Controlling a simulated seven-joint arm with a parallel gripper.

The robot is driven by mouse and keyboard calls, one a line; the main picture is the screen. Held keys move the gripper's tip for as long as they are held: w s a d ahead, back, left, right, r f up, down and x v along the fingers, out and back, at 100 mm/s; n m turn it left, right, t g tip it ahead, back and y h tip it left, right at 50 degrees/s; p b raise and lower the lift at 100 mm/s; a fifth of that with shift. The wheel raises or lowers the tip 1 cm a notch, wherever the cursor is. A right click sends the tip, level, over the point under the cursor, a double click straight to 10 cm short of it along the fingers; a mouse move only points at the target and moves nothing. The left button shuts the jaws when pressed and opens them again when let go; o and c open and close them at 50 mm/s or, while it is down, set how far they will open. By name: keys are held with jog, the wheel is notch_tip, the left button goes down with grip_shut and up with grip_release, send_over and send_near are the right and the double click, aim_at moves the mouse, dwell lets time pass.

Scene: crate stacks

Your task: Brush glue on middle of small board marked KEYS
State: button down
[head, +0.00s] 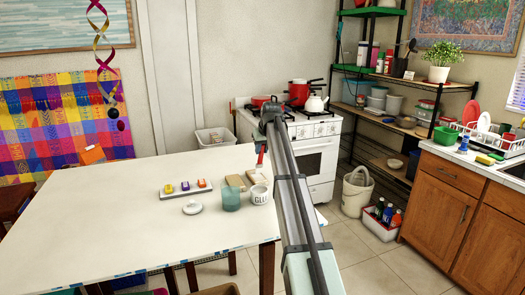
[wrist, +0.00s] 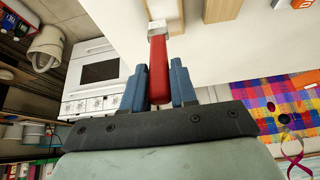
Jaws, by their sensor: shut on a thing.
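My gripper (head: 267,128) is over the right end of the table. In the wrist view its blue fingers (wrist: 160,82) are shut on the red handle of a brush (wrist: 158,62), whose pale end points away from the fingers. The brush also shows in the head view (head: 261,155), hanging below the gripper. Two small wooden boards lie on the table: a left one (head: 234,182) and a right one (head: 257,177), partly behind the brush. I cannot read KEYS on either. A white pot marked GLU (head: 259,195) stands in front of the right board.
A teal cup (head: 231,199) stands left of the glue pot. A pale tray (head: 186,193) with coloured blocks and a small white dish (head: 192,208) are further left. The left part of the white table (head: 95,225) is clear. The stove (head: 318,160) stands behind my arm.

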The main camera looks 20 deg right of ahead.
jog(key=shift+w, duration=0.65)
jog(key=shift+d+r, duration=0.15)
jog(key=shift+d, duration=0.1)
jog(key=shift+r, duration=3.85)
jog(key=shift+s+a, duration=0.1)
jog(key=shift+s, duration=0.05)
